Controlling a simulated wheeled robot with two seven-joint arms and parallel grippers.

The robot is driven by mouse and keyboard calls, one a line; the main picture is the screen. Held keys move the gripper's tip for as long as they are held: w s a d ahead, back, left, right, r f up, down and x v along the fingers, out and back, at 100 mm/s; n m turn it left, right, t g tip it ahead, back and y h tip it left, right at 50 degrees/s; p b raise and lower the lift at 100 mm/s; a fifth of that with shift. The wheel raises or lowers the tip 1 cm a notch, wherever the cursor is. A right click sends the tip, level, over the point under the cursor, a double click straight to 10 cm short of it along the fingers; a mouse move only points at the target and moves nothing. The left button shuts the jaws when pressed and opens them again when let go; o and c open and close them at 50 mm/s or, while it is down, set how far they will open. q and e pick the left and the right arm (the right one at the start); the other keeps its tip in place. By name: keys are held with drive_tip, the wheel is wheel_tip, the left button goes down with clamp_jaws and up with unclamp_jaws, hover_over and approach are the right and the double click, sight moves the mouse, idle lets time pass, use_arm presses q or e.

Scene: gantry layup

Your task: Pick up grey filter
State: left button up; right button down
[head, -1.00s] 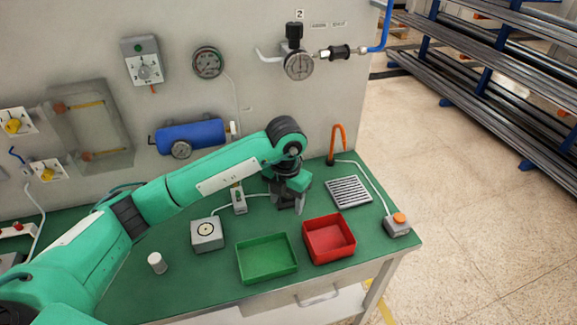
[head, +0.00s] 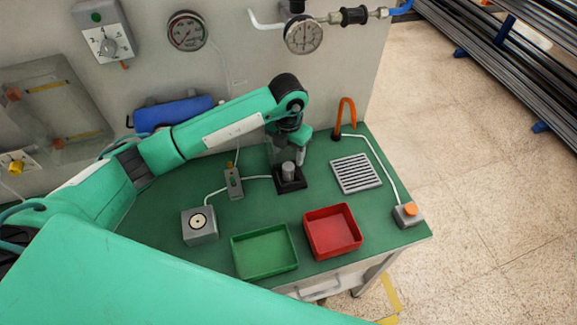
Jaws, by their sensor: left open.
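A short grey cylinder, which looks like the grey filter (head: 288,171), stands upright in a black square holder (head: 293,185) at the back middle of the green bench. My left gripper (head: 288,156) points down right at the cylinder, its fingers open around or just above its top. I cannot tell whether the fingers touch it. My right gripper is not in view.
A green tray (head: 265,272) and a red tray (head: 335,252) lie at the front. A slotted grey plate (head: 356,173), an orange hook (head: 345,115) and an orange-button box (head: 407,215) are to the right. A grey box (head: 199,226) stands left. My green arm link covers the front left.

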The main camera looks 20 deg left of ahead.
sight(289, 166)
use_arm(q)
wheel_tip(289, 166, down, 2)
drive_tip(key=shift+f+p, duration=0.2)
drive_tip(key=shift+p, duration=0.15)
drive_tip(key=shift+f+p, duration=0.25)
drive_tip(key=shift+p, duration=0.05)
wheel_tip(289, 166, down, 3)
drive_tip(key=shift+d+f+p, duration=0.1)
drive_tip(key=shift+f+p, duration=0.05)
drive_tip(key=shift+p, duration=0.8)
drive_tip(key=shift+f, duration=0.65)
drive_tip(key=c, duration=1.1)
drive_tip(key=shift+o, duration=0.2)
